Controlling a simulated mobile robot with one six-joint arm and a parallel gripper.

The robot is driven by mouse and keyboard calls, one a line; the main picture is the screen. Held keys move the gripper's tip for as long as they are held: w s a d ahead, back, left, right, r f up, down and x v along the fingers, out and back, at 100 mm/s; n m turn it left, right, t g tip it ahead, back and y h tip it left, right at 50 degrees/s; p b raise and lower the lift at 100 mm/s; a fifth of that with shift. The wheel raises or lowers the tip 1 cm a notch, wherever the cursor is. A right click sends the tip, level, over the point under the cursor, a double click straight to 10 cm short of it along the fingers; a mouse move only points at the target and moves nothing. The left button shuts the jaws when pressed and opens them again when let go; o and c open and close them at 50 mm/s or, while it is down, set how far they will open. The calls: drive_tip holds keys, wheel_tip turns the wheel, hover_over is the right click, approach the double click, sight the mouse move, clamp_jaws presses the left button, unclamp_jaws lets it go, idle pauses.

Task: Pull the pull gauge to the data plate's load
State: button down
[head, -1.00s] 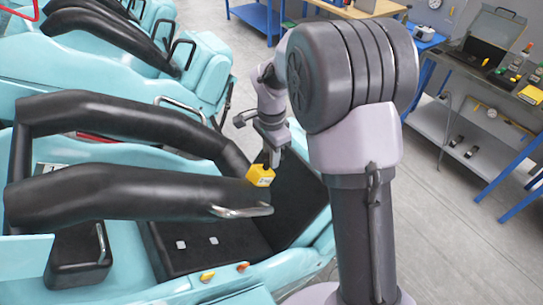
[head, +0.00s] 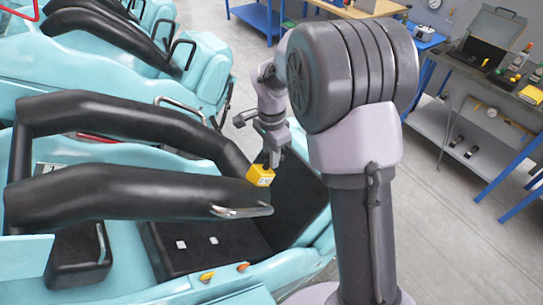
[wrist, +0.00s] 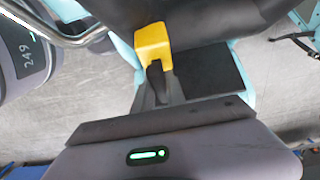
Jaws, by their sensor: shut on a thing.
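The pull gauge (head: 261,176) is a small yellow block with a pale marked face. It is at the right end of the near black padded lap bar (head: 130,195), above the seat. My gripper (head: 271,160) comes down onto it from above and is shut on it. In the wrist view the yellow gauge (wrist: 153,46) is at the fingertips (wrist: 157,80), against the dark bar. I cannot read a load on it. I cannot make out a data plate in either view.
A metal handle (head: 242,210) sticks out of the lap bar near the gauge. The teal car side and the black seat (head: 205,245) lie below. A workbench (head: 500,85) with tools stands at the right. Grey floor (head: 440,220) is free on the right.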

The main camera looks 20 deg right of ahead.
drive_tip(key=d+r+p, duration=0.1)
drive_tip(key=r+p, duration=0.1)
drive_tip(key=r, duration=0.1)
drive_tip(key=w+d+r+p, duration=0.1)
drive_tip(key=shift+d+r, duration=0.2)
drive_tip(key=shift+d, duration=0.15)
drive_tip(key=c, duration=1.7)
unclamp_jaws()
drive_tip(key=shift+w, duration=0.1)
drive_tip(key=o, duration=0.3)
drive_tip(key=shift+d, duration=0.1)
drive_tip(key=shift+o, duration=0.2)
drive_tip(key=shift+f, duration=0.1)
wheel_tip(320, 180, up, 18)
drive_tip(key=p, duration=0.3)
drive_tip(key=shift+f, duration=0.25)
drive_tip(key=shift+s+f, duration=0.1)
drive_tip(key=shift+s, duration=0.1)
